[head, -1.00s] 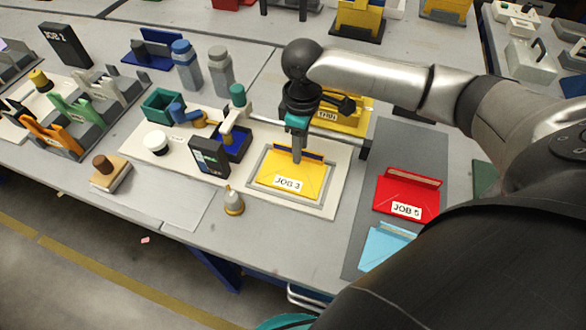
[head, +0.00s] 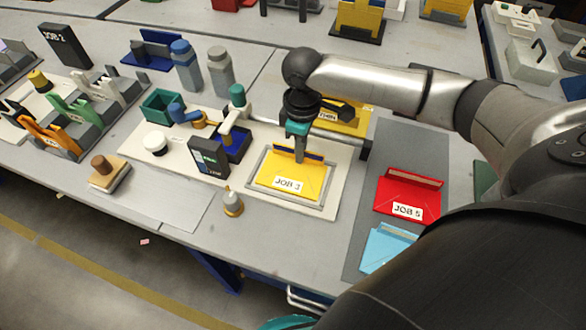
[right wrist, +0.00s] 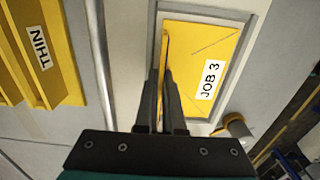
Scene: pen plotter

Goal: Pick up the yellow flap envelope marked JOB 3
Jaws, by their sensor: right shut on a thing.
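The yellow envelope marked JOB 3 (head: 292,182) lies flat inside a grey frame on the pen plotter's pale bed (head: 335,190). It also shows in the right wrist view (right wrist: 205,60), its label readable. Its raised flap stands along the back edge. My right gripper (head: 299,157) points down at the envelope's back edge and is shut on the flap. In the right wrist view its two fingers (right wrist: 168,85) are close together at the flap. My left gripper is not in view.
A red envelope marked JOB 5 (head: 408,195) and a light blue one (head: 386,246) lie on a grey mat to the right. A dark plotter control box (head: 208,158) and a small grey bottle with a yellow base (head: 232,202) stand left of the frame. A yellow THIN holder (head: 345,118) is behind.

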